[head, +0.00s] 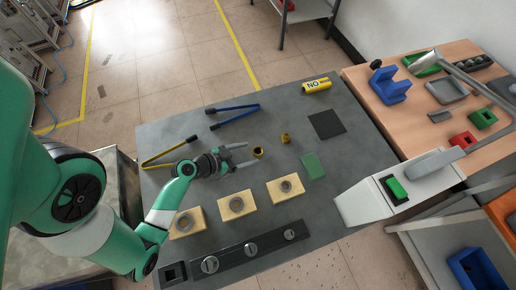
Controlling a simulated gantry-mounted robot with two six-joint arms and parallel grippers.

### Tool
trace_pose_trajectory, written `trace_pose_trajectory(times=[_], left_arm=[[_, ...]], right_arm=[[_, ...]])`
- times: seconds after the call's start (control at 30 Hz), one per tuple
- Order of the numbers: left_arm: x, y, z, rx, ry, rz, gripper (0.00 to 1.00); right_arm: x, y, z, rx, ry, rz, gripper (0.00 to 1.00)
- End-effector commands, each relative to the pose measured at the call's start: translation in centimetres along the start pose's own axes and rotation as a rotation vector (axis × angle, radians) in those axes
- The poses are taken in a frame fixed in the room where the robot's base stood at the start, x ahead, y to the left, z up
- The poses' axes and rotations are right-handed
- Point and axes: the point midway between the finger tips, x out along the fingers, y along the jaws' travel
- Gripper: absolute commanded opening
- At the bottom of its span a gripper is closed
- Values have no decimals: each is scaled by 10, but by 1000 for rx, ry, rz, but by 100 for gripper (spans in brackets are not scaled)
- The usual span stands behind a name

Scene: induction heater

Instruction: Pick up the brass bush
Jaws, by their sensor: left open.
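My right gripper is not in view.
Tongs with yellow handles (165,155) and blue handles (235,109) lie behind my left gripper. Wooden blocks with metal rings (237,205) stand in front. The white heater (365,203) stands at the right edge.

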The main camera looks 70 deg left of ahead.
Motion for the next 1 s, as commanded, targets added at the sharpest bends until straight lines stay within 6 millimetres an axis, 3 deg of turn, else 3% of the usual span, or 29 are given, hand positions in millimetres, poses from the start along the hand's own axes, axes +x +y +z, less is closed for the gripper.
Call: trace_pose_trajectory(times=[0.3,0.57,1.0], left_arm=[[46,4,-6,2,1,3,84],[50,3,-6,0,1,0,84],[50,3,-6,0,1,0,7]], right_arm=[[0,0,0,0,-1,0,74],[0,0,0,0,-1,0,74],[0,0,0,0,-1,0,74]])
